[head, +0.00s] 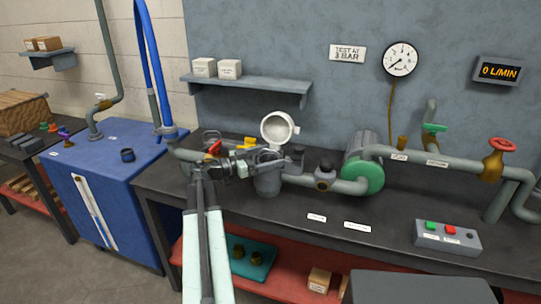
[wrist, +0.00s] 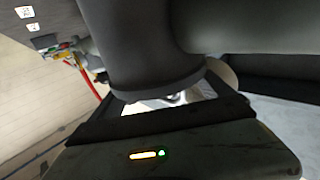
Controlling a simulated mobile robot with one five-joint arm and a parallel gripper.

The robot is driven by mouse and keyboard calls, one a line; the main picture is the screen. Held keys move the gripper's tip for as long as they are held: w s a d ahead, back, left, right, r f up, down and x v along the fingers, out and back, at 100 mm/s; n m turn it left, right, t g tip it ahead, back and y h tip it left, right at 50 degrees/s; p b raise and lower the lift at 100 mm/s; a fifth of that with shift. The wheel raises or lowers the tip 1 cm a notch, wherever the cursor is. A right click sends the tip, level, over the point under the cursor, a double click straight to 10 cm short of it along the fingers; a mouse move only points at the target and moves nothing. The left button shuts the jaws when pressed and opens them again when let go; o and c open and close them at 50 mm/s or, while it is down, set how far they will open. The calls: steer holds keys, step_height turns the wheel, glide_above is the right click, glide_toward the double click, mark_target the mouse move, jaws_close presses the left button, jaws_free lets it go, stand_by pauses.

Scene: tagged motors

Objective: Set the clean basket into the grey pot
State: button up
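The grey pot (head: 268,184) stands in the pipe line on the dark bench in the head view. A round pale lid-like piece (head: 280,128) stands upright just above and behind it. My gripper (head: 250,163) is close to the pot's top, at its left side, and overlaps it in the picture. The fingers are too small and cluttered to tell apart. In the wrist view a dark grey rounded body fills the upper middle, with a small pale patch (wrist: 168,101) below it. I cannot make out the basket for certain, nor whether the gripper holds it.
A red-handled valve (head: 215,148) and a yellow part sit close to my gripper. A dark-capped fitting (head: 325,172) and the green-faced motor (head: 363,172) stand to the right. A shelf (head: 250,86) with white boxes hangs behind. The bench front is mostly clear.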

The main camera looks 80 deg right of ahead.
steer(key=shift+r, duration=0.2)
steer(key=shift+r+p, duration=0.55)
steer(key=shift+p, duration=0.15)
steer(key=v, duration=1.2)
steer(key=shift+f, duration=0.1)
